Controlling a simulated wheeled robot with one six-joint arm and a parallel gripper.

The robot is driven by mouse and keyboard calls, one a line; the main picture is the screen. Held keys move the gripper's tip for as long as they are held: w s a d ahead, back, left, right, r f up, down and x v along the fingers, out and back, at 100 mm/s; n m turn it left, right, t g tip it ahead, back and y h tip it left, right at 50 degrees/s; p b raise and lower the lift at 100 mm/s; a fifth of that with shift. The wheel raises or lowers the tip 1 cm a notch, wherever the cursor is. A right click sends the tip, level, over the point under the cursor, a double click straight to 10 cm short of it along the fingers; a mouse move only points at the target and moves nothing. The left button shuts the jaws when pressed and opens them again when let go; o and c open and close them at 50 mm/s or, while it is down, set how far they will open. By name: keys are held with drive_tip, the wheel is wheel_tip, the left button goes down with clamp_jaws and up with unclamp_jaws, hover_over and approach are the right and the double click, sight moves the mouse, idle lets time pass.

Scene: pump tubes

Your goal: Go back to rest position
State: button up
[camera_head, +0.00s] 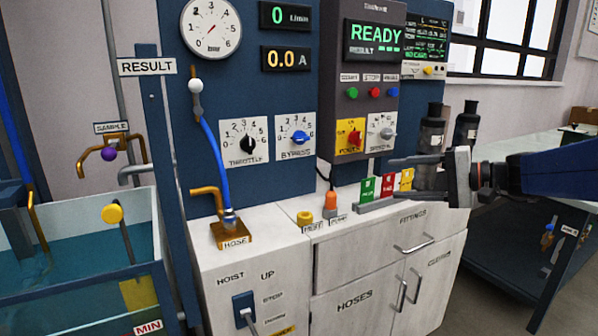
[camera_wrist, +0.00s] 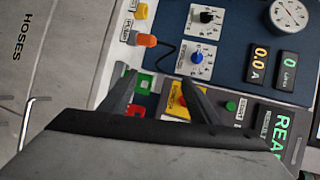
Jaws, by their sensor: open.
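My gripper (camera_head: 398,183) reaches in from the right in the head view, above the counter and in front of the panel. Its two dark fingers are apart, with nothing visible between them. In the wrist view my gripper (camera_wrist: 158,88) also shows its fingers spread, with the panel behind. Beyond the fingers are the green tag (camera_head: 367,188), the red tag (camera_head: 388,184) and the yellow tag (camera_head: 407,179). The yellow plate with a red knob (camera_head: 354,137) is on the panel above them; it shows close to one finger in the wrist view (camera_wrist: 180,101).
A white counter (camera_head: 275,245) with cabinet doors stands below. An orange plug (camera_head: 330,203) and a brass hose fitting (camera_head: 230,232) stand on it. Dark bottles (camera_head: 432,135) stand behind my gripper. A water tank (camera_head: 75,240) is at left, a side table (camera_head: 530,155) at right.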

drive_tip(key=s+a+f+n+g+h, duration=0.2)
drive_tip(key=s+a+f+h, duration=0.1)
drive_tip(key=s+f, duration=0.45)
drive_tip(key=s+a+f+n+g+h, duration=0.1)
drive_tip(key=s+a+f+g+h, duration=0.15)
drive_tip(key=s+f, duration=0.5)
drive_tip(key=s+d+f+n+h, duration=0.2)
drive_tip(key=s+d+f+h, duration=0.1)
drive_tip(key=s, duration=0.3)
drive_tip(key=s+d+f+n+h, duration=0.2)
drive_tip(key=s+d+f+h, duration=0.1)
drive_tip(key=s, duration=0.3)
drive_tip(key=shift+s+d+f+h, duration=0.35)
drive_tip(key=shift+f, duration=0.05)
drive_tip(key=shift+c, duration=0.3)
